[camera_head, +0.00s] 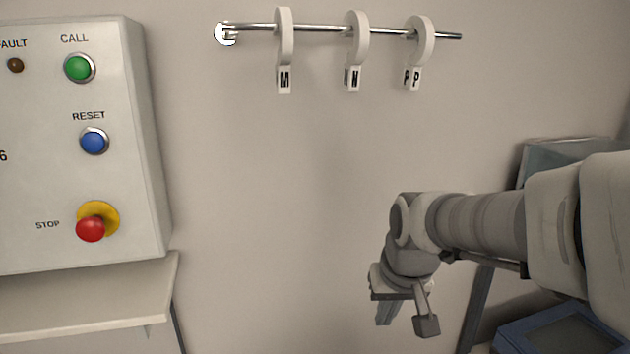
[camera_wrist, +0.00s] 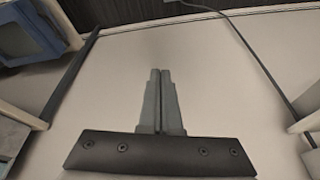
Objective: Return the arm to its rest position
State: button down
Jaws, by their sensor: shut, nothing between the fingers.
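My arm reaches in from the right side of the head view, with its forearm roughly level and the wrist bent downward. My gripper (camera_head: 384,318) hangs at the lower middle right, in front of the bare wall and below the rail. In the wrist view the two fingers of my gripper (camera_wrist: 160,75) lie side by side, shut with nothing between them. They touch nothing that I can see.
A metal rail (camera_head: 320,28) on the wall carries white hangers marked M (camera_head: 285,45), N (camera_head: 355,40) and P (camera_head: 421,40). A control box (camera_head: 125,150) with buttons is at left, above a shelf (camera_head: 90,300). A blue-framed object (camera_head: 555,330) stands at lower right.

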jog(key=s+d+r+t, duration=0.1)
jog(key=s+r, duration=0.1)
jog(key=s, duration=0.5)
jog(key=s+d+r+t, duration=0.1)
jog(key=s+d+r, duration=0.1)
jog(key=s, duration=0.5)
notch_tip(320, 180, up, 20)
jog(key=p, duration=2.1)
jog(key=shift+s+a+r, duration=0.15)
jog(key=shift+s+a, duration=0.1)
jog(key=shift+s, duration=0.1)
jog(key=shift+a, duration=0.1)
